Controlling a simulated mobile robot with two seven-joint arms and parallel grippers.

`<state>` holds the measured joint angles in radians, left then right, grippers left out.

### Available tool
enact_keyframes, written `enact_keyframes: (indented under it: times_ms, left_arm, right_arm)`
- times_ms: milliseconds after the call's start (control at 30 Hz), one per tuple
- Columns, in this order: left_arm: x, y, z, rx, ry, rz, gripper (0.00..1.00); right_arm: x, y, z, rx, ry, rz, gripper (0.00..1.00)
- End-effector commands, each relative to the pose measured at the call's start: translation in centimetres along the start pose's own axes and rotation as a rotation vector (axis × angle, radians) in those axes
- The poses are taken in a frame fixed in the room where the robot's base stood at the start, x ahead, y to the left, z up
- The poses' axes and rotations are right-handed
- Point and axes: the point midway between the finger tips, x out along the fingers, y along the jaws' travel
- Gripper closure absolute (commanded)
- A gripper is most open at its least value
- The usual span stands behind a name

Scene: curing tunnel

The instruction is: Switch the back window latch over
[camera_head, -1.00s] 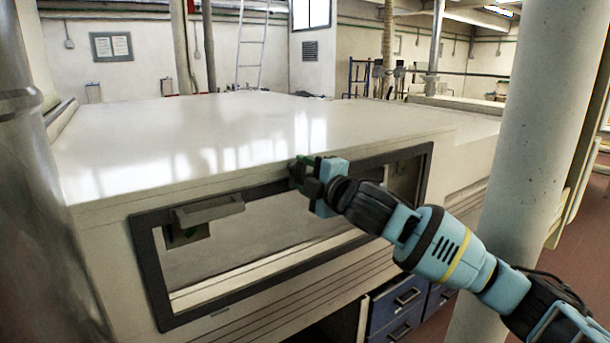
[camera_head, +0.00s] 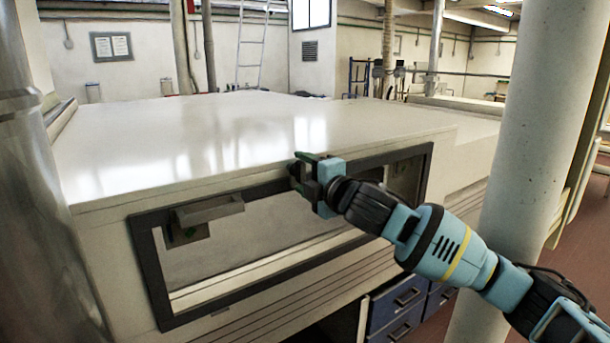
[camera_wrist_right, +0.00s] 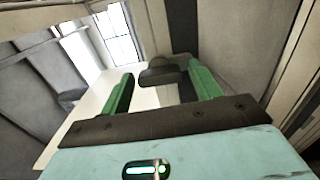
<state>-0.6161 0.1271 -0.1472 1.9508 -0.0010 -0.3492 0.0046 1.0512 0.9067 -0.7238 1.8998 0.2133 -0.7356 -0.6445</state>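My right gripper (camera_head: 303,171) reaches in from the right to the top edge of the dark-framed window (camera_head: 147,262) in the side of the pale tunnel housing. In the right wrist view, its two green fingers (camera_wrist_right: 161,83) stand apart. A dark rounded piece (camera_wrist_right: 158,72), which looks like the latch, shows between and just beyond the fingertips. I cannot tell whether they touch it. In the head view that piece is hidden by the gripper. A grey bracket-like piece (camera_head: 208,210) hangs at the window's upper left. My left gripper is out of view.
The tunnel's broad flat top (camera_head: 220,140) is clear. A thick pale column (camera_head: 535,130) stands at right beside my arm. Blue drawers (camera_head: 397,305) are below the housing. A shiny metal cylinder (camera_head: 40,200) stands at the left edge.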

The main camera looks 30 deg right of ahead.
Motion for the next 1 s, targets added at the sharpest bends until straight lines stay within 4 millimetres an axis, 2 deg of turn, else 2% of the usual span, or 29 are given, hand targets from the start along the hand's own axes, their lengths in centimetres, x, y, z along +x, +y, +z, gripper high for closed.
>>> enact_keyframes:
  times_ms: [433,800,1000]
  left_arm:
    - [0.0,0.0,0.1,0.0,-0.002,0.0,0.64]
    - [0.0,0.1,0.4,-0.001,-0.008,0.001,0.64]
    - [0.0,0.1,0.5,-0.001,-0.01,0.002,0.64]
  right_arm:
    - [-0.6,0.0,0.0,0.001,0.0,0.0,0.31]
    - [-5.7,-0.1,0.0,-0.002,0.0,-0.001,0.31]
    - [-7.5,-0.1,0.0,0.001,-0.001,-0.001,0.31]
